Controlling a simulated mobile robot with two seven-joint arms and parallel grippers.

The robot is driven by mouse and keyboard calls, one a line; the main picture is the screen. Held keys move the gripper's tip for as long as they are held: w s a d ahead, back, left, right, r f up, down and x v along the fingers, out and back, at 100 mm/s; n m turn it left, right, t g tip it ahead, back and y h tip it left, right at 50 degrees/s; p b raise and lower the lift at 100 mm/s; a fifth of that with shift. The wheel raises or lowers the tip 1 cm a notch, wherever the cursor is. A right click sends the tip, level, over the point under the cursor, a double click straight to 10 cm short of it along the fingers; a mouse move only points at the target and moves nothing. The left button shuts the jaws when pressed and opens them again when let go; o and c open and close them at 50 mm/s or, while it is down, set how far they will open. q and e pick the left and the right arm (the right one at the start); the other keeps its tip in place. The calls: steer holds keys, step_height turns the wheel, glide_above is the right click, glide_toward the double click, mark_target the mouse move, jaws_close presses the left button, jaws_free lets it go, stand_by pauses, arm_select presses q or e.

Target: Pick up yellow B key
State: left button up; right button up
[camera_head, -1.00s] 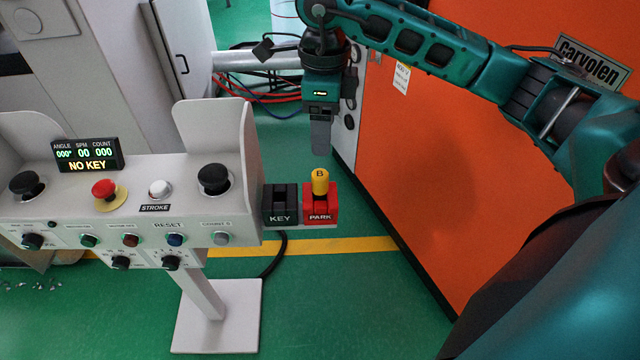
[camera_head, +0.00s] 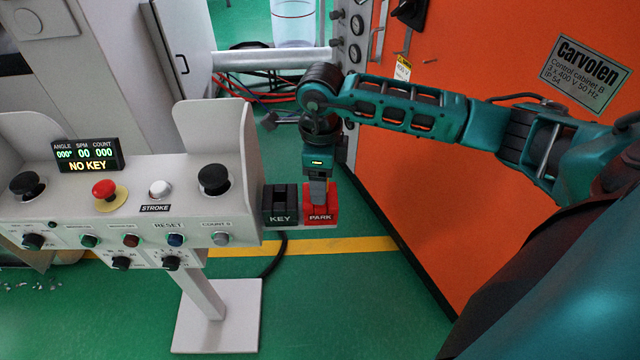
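The red PARK holder (camera_head: 321,217) is at the right end of the control console, beside the black KEY holder (camera_head: 280,205). My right gripper (camera_head: 318,196) points down directly over the PARK holder, its fingers at the top of it. The yellow B key is hidden behind my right gripper, so I cannot see whether the fingers are open or shut, or whether they touch the key. My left gripper is not in view.
The console (camera_head: 245,150) has a display (camera_head: 88,155) reading NO KEY, a red button (camera_head: 104,189) and black knobs. A horizontal pipe (camera_head: 270,60) runs behind. Green floor is open below.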

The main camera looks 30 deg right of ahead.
steer(key=c, duration=1.2)
steer(key=shift+o, duration=0.2)
steer(key=shift+r, duration=0.1)
step_height(320, 180, up, 25)
steer(key=p, duration=0.3)
steer(key=shift+r, duration=0.2)
stand_by(0.4)
steer(key=shift+f, duration=0.1)
